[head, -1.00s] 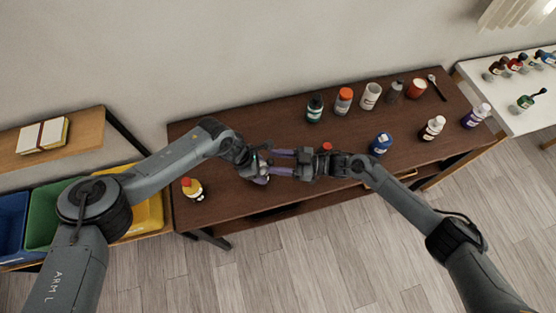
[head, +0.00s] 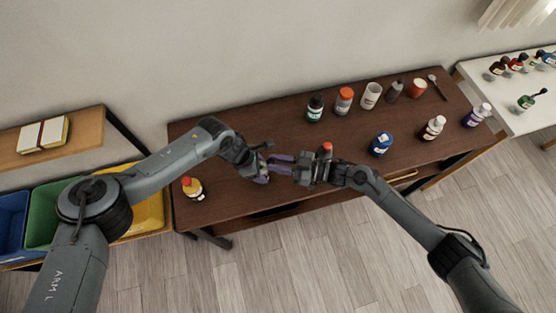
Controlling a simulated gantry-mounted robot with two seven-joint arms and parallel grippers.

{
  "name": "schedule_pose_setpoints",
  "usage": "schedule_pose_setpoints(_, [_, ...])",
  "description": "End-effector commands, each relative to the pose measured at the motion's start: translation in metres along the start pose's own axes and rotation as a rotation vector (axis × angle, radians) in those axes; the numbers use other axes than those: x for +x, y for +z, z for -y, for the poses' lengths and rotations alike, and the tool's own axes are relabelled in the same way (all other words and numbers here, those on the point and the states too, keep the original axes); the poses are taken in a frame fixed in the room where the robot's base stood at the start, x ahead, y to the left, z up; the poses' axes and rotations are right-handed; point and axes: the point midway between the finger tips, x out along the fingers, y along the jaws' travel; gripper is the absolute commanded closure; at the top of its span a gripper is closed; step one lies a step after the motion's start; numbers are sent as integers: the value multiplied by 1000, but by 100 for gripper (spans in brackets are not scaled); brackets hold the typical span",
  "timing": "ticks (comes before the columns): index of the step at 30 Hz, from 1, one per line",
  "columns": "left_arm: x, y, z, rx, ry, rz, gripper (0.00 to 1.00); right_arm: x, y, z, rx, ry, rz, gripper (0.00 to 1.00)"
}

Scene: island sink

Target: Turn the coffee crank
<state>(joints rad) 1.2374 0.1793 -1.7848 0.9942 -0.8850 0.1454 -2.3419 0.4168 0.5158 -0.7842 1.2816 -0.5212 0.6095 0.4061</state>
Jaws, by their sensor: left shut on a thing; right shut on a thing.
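My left gripper (head: 262,176) and my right gripper (head: 278,163) meet over the front left part of the dark table, their purple-grey fingers close together. The coffee grinder is small and mostly hidden between them; its dark crank (head: 264,146) seems to stick out just above the fingers. My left gripper is shut, seemingly on the grinder body. My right gripper comes in from the right and is shut, seemingly on the crank; the exact contact is too small to see.
A red-topped container (head: 327,148) is partly hidden behind my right gripper.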

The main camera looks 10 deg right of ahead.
Motion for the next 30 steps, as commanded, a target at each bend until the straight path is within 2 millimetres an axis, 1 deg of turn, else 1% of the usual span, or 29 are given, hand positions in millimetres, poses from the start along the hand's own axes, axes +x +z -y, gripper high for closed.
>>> schedule_pose_setpoints(10, [0, 1, 0, 1, 0, 2, 69, 0, 0, 1, 2, 14, 1, 100])
schedule_pose_setpoints(11, [0, 1, 0, 1, 0, 2, 69, 0, 0, 1, 2, 14, 1, 73])
schedule_pose_setpoints(15, [0, 1, 0, 1, 0, 2, 69, 0, 0, 1, 2, 14, 1, 52])
schedule_pose_setpoints(16, [0, 1, 0, 1, 0, 2, 69, 0, 0, 1, 2, 14, 1, 50])
schedule_pose_setpoints(25, [0, 1, 0, 1, 0, 1, 69, -2, 0, 1, 2, 14, 1, 50])
schedule_pose_setpoints(28, [0, 1, 0, 1, 0, 1, 69, -7, 0, 0, 2, 15, 2, 50])
schedule_pose_setpoints(30, [0, 1, 0, 1, 0, 1, 69, -14, 0, 0, 1, 15, 2, 50])
